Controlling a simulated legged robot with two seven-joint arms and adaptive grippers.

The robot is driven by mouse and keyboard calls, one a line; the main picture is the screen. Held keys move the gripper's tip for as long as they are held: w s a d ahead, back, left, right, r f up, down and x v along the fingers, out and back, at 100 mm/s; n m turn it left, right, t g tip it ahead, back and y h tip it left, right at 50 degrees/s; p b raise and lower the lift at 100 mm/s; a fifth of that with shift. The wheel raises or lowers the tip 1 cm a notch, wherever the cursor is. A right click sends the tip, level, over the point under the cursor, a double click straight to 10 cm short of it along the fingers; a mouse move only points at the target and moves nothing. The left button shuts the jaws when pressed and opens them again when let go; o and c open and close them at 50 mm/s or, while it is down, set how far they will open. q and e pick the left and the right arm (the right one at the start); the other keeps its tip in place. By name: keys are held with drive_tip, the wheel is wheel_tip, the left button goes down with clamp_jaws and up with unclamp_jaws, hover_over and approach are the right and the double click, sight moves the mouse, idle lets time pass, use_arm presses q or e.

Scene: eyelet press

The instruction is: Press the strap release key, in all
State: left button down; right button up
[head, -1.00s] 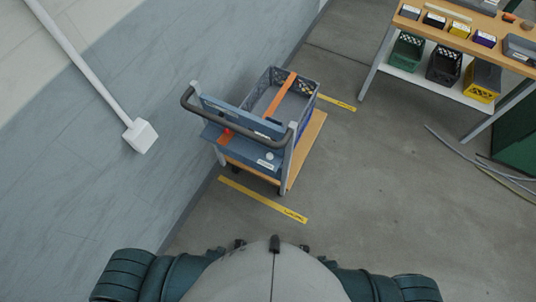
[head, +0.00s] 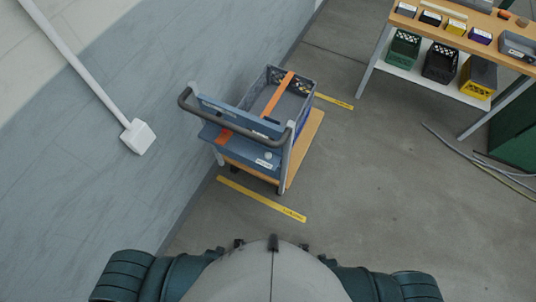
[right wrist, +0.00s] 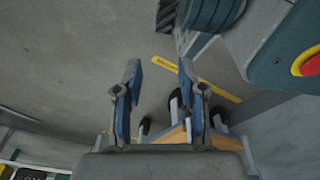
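A cart (head: 283,188) stands by the wall in the head view. An orange strap (head: 278,95) crosses its grey crate (head: 304,86). The cart's blue panel (head: 240,144) lies under a dark curved handle (head: 234,120). It carries an orange patch (head: 224,135), a small round grey piece (head: 268,156) and a white label (head: 264,164). I cannot tell which of these is the release key. In the right wrist view my right gripper (right wrist: 163,80) is open and empty, its blue-padded fingers wide apart above the floor, near the cart's wooden deck (right wrist: 175,135). My left gripper is out of view.
A bench (head: 480,20) with several small boxes and crates below stands at the right. Cables (head: 460,146) lie on the floor near it. Yellow floor strips (head: 260,198) mark the cart's spot. A red button with a yellow ring (right wrist: 310,63) shows in the right wrist view.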

drive_tip(key=shift+a, duration=0.15)
idle(0.6)
clamp_jaws()
idle(0.5)
idle(0.6)
